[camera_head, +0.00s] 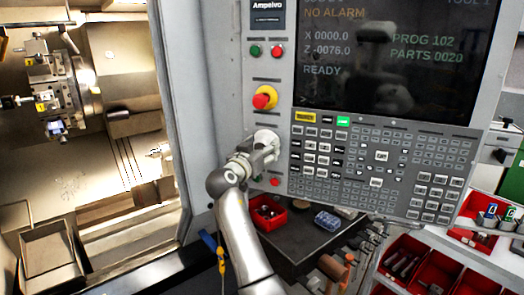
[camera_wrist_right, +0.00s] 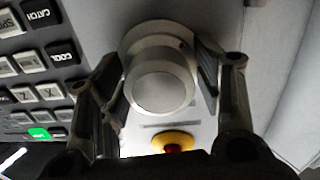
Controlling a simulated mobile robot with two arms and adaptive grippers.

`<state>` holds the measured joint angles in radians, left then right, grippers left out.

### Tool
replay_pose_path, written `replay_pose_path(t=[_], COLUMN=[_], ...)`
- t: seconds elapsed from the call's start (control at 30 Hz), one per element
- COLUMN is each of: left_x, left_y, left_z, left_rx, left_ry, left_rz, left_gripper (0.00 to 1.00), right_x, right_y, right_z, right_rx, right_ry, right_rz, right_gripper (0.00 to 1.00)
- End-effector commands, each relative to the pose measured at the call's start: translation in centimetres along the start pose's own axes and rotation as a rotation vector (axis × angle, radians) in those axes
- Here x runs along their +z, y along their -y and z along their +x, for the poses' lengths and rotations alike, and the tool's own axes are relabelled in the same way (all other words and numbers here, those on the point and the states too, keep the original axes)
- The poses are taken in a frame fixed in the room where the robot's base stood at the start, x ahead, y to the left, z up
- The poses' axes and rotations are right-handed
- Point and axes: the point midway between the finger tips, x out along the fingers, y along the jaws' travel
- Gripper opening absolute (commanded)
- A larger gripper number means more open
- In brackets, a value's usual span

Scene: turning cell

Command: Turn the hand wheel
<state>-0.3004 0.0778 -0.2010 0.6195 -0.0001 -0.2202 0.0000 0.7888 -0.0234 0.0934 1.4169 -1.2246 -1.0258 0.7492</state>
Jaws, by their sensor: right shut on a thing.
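The hand wheel (camera_wrist_right: 161,80) is a round pale grey knob on the control panel, seen close up in the right wrist view. In the head view the hand wheel (camera_head: 266,137) shows below the red and yellow emergency stop, partly hidden by my gripper. My right gripper (camera_head: 262,150) reaches it from below. In the right wrist view the fingers of the right gripper (camera_wrist_right: 163,78) stand on both sides of the wheel, shut on it. My left gripper is not in view.
The emergency stop (camera_head: 265,97) sits just above the wheel. The keypad (camera_head: 380,165) and screen (camera_head: 395,55) lie to the right. Below are a dark tray surface (camera_head: 300,240) and a red bin (camera_head: 268,213). The lathe's open chamber (camera_head: 90,150) is at left.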

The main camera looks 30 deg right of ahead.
Motion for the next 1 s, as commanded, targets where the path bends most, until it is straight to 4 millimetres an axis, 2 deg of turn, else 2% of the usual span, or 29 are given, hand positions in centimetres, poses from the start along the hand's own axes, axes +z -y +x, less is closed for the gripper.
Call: replay_pose_path(t=[0.2,0.6,1.0], left_x=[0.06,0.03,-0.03], left_y=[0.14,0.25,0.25], left_z=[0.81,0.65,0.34], left_rx=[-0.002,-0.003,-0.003], left_ry=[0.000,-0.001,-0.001], left_rz=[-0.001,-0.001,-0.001], left_gripper=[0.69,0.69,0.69], right_x=[0.22,0.06,0.09], right_y=[-0.03,-0.09,-0.07], right_z=[0.01,0.02,0.01], right_rx=[0.000,-0.001,-0.002], right_ry=[-0.002,-0.009,-0.012], right_rz=[-0.201,-0.534,-0.699], right_gripper=[0.36,0.36,0.36])
